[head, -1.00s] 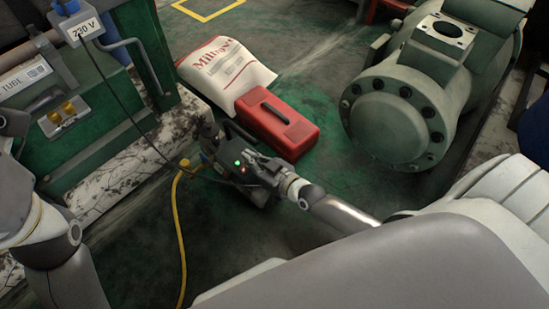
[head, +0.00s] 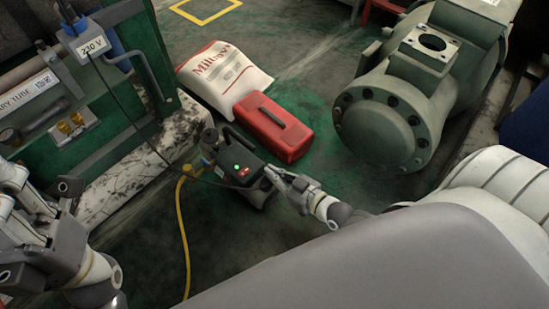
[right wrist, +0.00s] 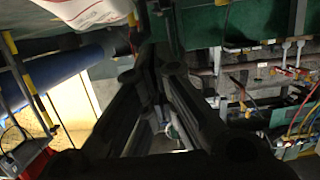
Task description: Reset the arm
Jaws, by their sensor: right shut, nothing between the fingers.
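My right gripper (head: 272,176) is shut and empty, just right of a small dark machine (head: 246,186) on the floor. The machine has a green and a red light, and a yellow hose and a dark cable run to it. Whether the fingertips touch it is not clear. The dark fingers of the same gripper fill the middle of the right wrist view (right wrist: 158,60) with nothing between them. My left gripper (head: 42,205) is at the lower left, partly cut off by the frame, in front of the green bench. Its fingers overlap, so its opening is unclear.
A green bench (head: 118,125) with a 230 V box (head: 92,44) stands at the left. A red case (head: 272,127) and a white sack (head: 225,72) lie behind the machine. A large green cylinder housing (head: 385,125) stands at the right. The floor between is clear.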

